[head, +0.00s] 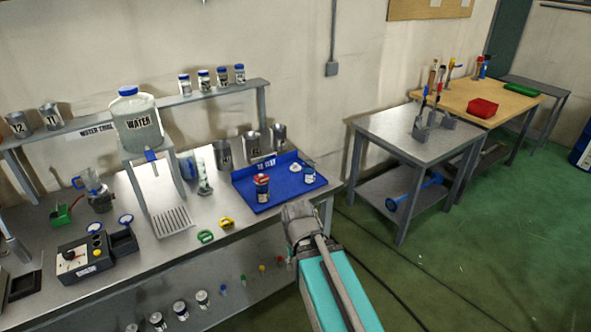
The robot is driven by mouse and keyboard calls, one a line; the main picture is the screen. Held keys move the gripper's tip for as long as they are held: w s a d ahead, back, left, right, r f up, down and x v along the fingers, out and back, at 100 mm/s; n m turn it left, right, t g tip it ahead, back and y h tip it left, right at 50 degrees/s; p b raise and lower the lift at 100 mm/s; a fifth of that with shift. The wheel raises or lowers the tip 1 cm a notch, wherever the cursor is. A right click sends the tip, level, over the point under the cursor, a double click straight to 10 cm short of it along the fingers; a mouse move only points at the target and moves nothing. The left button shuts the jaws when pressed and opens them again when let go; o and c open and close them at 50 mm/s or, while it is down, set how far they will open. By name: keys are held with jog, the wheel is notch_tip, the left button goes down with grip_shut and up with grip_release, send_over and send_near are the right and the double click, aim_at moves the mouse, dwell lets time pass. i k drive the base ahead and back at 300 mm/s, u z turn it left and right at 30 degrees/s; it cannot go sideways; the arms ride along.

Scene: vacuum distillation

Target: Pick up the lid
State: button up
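A small white round piece (295,168), which looks like a lid, lies in the blue tray (270,205) at the right end of the steel bench. Beside it on its right stands a small white-labelled jar (309,176). A dark jar with a red top (262,188) stands in the left part of the tray. My gripper (297,212) is in front of the tray's near right edge, apart from the white piece. Its fingers are too small and turned away to tell whether they are open, and nothing shows held in it.
Metal beakers (253,144) stand behind the tray. A water container (137,120) on a stand and a control box (84,260) are to the left. A green clamp-like ring (205,236) and a yellow one (227,223) lie left of the tray. Green floor is open at right.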

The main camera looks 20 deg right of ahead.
aim_at(294, 167)
jog(key=k, duration=0.65)
jog(key=u, duration=0.45)
jog(key=i, duration=1.65)
jog(key=z, duration=0.7)
jog(key=i, duration=0.35)
jog(key=z, duration=0.35)
